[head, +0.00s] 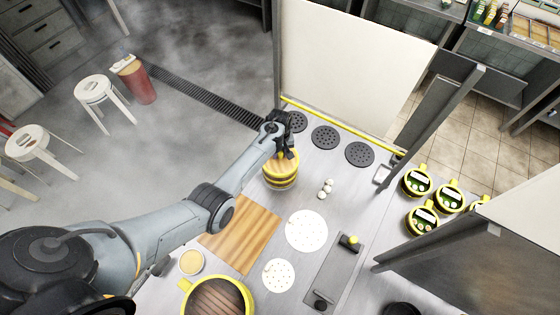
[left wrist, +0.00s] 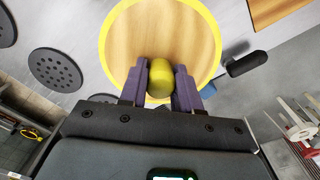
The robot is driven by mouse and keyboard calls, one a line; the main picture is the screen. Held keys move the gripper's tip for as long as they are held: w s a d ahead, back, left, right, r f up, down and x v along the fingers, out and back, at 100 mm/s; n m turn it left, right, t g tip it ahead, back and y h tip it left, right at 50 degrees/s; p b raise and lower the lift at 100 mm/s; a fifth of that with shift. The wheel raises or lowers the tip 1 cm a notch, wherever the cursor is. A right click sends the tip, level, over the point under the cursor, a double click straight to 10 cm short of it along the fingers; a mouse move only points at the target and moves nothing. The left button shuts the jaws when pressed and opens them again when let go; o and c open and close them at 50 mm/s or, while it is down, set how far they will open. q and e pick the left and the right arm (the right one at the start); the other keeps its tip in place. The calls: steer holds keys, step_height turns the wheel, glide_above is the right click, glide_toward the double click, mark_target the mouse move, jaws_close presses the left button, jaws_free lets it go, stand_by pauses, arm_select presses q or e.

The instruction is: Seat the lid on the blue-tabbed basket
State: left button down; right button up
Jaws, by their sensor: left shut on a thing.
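My left gripper (head: 287,153) is shut on the yellow knob (left wrist: 160,78) of a round wooden lid with a yellow rim (left wrist: 214,60). In the head view the gripper points down over a short yellow-banded basket stack (head: 281,182) beside the wooden board. The lid is at the top of this stack, partly hidden by the gripper. I cannot tell whether the lid rests fully on the basket below or is slightly raised. My right gripper is not in view.
A wooden board (head: 240,233) lies left of the stack, with a large yellow-rimmed basket (head: 216,301) at the front. Several yellow containers (head: 416,181) stand at right.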

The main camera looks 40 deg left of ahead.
arm_select(q)
steer(key=c, duration=0.7)
jaws_free()
steer(key=shift+r, duration=0.1)
step_height(320, 180, up, 11)
steer(key=shift+f, duration=0.2)
